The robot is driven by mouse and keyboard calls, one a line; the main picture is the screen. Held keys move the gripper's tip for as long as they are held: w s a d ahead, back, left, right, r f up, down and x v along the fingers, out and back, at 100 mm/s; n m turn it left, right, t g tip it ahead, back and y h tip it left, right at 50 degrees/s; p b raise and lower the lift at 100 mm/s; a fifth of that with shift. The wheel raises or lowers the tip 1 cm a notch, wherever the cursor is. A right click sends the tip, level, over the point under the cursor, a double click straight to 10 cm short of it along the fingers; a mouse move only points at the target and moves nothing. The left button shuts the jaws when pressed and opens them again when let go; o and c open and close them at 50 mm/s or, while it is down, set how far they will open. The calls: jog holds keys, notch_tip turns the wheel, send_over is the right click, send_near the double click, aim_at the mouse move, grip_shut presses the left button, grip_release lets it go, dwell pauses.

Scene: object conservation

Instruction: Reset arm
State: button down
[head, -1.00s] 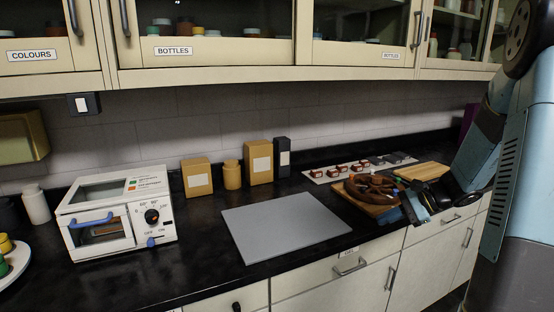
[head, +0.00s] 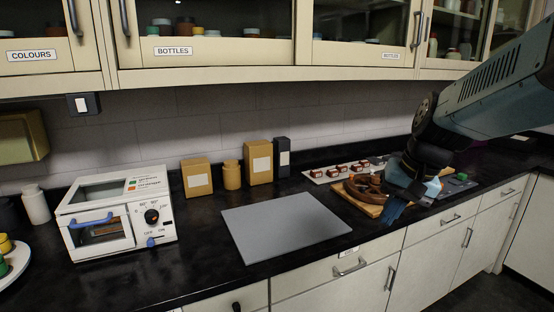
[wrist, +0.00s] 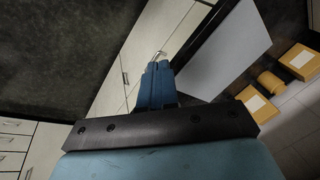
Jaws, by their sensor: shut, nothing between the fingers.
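My gripper (head: 393,212) is at the right in the head view, pointing down in front of the counter's front edge. Its blue fingers are together and empty; they also show in the wrist view (wrist: 155,82). My arm comes in from the right edge of the head view. My wrist partly hides a brown carved object (head: 363,187) on a wooden board (head: 352,199).
A grey mat (head: 285,225) lies on the black counter, left of my gripper. A white oven (head: 118,215) stands further left. Boxes (head: 258,163) and a jar (head: 232,175) stand at the wall. Small items sit on a white strip (head: 318,176). Cabinets (head: 210,50) hang above.

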jog(key=s+r+n+t+h, duration=0.2)
jog(key=s+r+n+t, duration=0.1)
jog(key=s, duration=0.4)
jog(key=shift+s+d+r+n+h, duration=0.15)
jog(key=shift+d+r+n+h, duration=0.2)
jog(key=shift+r, duration=0.2)
dwell(0.3)
